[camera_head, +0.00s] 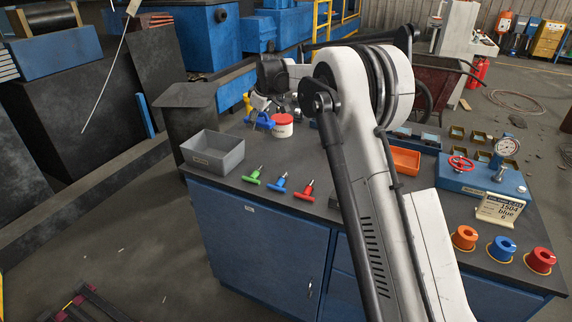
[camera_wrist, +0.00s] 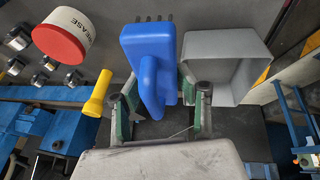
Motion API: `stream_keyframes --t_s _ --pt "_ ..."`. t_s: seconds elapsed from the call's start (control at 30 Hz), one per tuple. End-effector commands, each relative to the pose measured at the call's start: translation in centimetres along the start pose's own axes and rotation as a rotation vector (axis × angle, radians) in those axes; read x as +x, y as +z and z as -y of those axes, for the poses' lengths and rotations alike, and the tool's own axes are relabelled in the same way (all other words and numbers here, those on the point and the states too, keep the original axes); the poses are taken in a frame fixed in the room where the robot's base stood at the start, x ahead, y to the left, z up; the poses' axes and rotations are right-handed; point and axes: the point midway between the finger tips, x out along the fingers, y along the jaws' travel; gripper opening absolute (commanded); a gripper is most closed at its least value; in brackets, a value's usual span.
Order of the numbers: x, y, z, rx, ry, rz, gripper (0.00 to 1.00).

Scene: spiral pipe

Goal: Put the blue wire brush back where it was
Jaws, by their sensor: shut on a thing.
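The blue wire brush (camera_wrist: 148,62) fills the middle of the wrist view, with a few dark bristle tufts showing at its top end. My gripper (camera_wrist: 160,92) has its green-padded fingers on either side of the brush's body and is shut on it. In the head view my gripper (camera_head: 262,104) is over the far left part of the bench, with the blue brush (camera_head: 259,121) below it, partly hidden. I cannot tell whether the brush touches the bench top.
A red-lidded grease tin (camera_head: 283,125) stands just right of the brush, and a yellow torch (camera_wrist: 97,93) lies close by. A grey bin (camera_head: 213,153) stands nearer at the left. Green, blue and red T-handled tools (camera_head: 278,184) lie in front. My arm hides the bench's middle.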

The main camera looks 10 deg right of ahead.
Motion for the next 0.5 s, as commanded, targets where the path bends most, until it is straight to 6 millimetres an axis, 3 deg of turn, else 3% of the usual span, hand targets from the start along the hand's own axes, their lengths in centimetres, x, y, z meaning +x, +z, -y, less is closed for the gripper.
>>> stream_keyframes --t_s 0.03,0.1,0.2,0.33,0.5 --pt "0.9 -0.5 1.9 -0.019 -0.008 -0.004 0.12" --pt "1.3 -1.1 3.5 -0.036 -0.015 -0.007 0.12" --pt "1.6 -1.4 4.7 -0.049 -0.020 -0.010 0.12" --pt "2.2 -0.6 4.3 -0.051 -0.021 -0.010 0.12" --pt "3.5 2.2 2.1 -0.050 -0.021 -0.011 0.12"
